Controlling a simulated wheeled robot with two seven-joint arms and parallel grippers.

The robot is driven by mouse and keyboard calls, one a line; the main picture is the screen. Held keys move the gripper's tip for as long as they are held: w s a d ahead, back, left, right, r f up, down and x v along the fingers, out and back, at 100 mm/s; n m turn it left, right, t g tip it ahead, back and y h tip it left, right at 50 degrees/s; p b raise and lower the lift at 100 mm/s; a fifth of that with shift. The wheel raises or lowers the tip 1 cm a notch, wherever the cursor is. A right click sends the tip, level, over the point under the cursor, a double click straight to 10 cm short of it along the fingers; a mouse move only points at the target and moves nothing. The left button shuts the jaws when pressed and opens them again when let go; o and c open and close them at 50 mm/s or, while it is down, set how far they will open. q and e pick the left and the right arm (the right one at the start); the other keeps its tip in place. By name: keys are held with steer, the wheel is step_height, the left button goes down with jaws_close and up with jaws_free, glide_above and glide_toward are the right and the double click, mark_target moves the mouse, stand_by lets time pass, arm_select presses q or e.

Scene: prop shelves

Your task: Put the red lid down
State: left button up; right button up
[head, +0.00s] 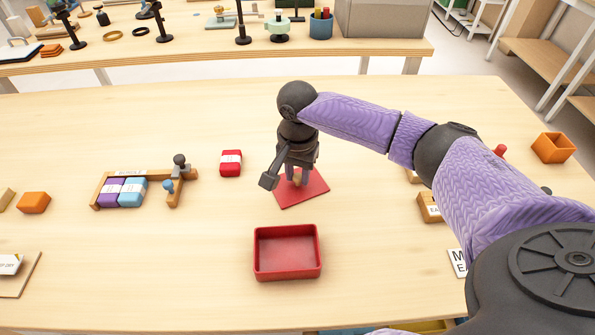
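The red lid (313,186) is a flat red square behind the open red box (287,252), in the middle of the table. My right gripper (297,180) points down over the lid's middle. A small tan part, perhaps the lid's knob, shows between its fingers. The wrist hides part of the lid, and I cannot tell whether the fingers are closed on it. I cannot tell whether the lid rests on the table or is just above it. The red box is empty. My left gripper is out of view.
A red block (230,163) with a white label lies left of the lid. A wooden rack (99,190) with purple and blue blocks stands further left. An orange box (553,148) is at the far right. The table around the red box is clear.

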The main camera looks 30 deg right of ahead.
mark_target(298, 176)
steer(key=o, duration=0.4)
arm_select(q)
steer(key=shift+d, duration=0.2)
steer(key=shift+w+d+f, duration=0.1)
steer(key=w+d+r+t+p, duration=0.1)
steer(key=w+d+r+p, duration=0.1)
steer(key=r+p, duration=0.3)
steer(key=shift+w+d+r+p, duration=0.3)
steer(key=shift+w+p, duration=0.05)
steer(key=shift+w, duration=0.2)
arm_select(e)
step_height(298, 176, up, 12)
steer(key=shift+r, duration=0.15)
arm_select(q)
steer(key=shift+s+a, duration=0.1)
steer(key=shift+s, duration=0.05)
